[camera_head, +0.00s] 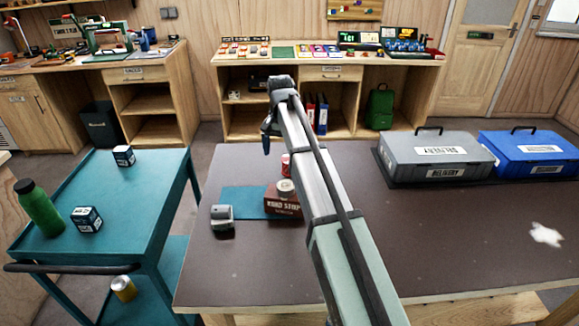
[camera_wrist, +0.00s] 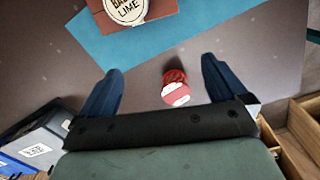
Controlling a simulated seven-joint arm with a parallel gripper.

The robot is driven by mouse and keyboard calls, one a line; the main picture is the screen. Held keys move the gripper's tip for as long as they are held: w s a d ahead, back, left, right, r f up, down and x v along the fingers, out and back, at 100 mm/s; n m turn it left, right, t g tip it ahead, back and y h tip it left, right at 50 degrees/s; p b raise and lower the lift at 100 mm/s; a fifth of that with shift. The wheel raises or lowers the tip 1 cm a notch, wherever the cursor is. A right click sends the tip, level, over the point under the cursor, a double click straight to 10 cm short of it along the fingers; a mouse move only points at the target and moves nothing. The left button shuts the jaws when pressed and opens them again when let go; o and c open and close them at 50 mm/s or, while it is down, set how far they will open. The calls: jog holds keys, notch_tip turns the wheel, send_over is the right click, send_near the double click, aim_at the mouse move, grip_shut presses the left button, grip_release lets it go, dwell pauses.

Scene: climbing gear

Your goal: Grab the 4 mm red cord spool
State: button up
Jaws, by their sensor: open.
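A small red spool (camera_head: 286,165) with a pale label on its end stands on the dark table, behind a red-brown box and partly hidden by my arm. In the wrist view the red spool (camera_wrist: 175,88) lies in the gap between my two blue fingers, nearer the right one, with bare table around it. No contact with either finger shows. The cord size cannot be read. My gripper (camera_wrist: 160,70) is open and empty. In the head view my gripper (camera_head: 267,140) is above the far side of the table, its fingers pointing down.
A grey device (camera_head: 222,214) is at the mat's left. Grey (camera_head: 432,160) and blue (camera_head: 530,155) cases stand right.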

jog(key=w+d+m, duration=0.3)
jog(key=w+m, duration=0.9)
jog(key=m, duration=0.3)
jog(key=shift+t, duration=0.3)
jog(key=f, duration=0.9)
jog(key=shift+s, duration=0.2)
jog(key=shift+d+f, duration=0.2)
jog(key=shift+f, duration=2.4)
jog(key=shift+c, duration=0.5)
jog(key=c, duration=1)
